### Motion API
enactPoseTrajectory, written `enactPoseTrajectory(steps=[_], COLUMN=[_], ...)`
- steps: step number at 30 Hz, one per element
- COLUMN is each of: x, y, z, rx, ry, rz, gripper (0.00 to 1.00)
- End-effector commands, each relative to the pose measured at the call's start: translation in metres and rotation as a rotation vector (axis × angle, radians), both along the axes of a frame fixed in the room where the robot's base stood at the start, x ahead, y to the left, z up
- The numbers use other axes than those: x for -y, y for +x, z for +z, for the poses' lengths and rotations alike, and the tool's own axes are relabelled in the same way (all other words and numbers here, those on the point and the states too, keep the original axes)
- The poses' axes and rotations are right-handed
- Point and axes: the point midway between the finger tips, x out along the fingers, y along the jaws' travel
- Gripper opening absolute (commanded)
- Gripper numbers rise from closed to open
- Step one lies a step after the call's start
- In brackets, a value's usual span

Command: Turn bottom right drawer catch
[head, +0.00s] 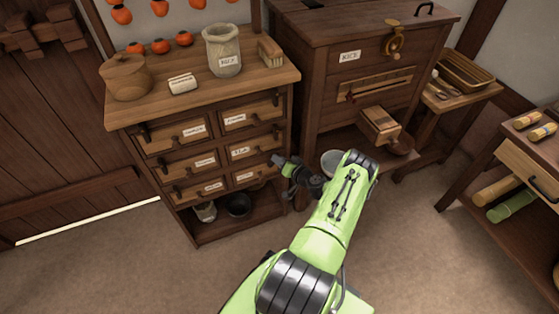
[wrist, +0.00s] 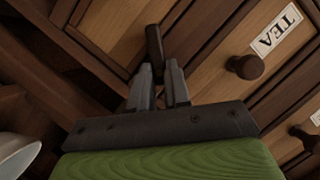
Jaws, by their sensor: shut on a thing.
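My gripper (wrist: 160,82) is shut on a dark bar-shaped catch (wrist: 153,44) in the wrist view. The catch stands up in the picture between the two fingertips, against the light wood of a drawer front. A drawer front with a round dark knob (wrist: 245,67) and a TEA label (wrist: 277,28) is to its right. In the head view my gripper (head: 279,161) is at the right edge of the small drawer cabinet (head: 190,235), by the lower right drawers. The bottom right drawer (head: 250,174) is closed. The gripped catch is not clear there.
A jar (head: 222,50), a lidded pot (head: 126,77) and a labelled block (head: 183,83) stand on the cabinet top. A large wooden chest (head: 352,65) stands close on the right, with a pale bowl (head: 331,162) below. The floor in front is clear.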

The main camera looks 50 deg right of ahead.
Motion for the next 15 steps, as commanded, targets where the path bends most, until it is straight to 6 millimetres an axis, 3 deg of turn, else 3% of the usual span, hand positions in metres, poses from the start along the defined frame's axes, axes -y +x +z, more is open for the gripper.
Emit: enactPoseTrajectory(steps=[15], x=[0.0020], y=[-0.0024], z=[-0.0055], rx=[0.248], ry=[0.420], rz=[-0.003], gripper=[0.00])
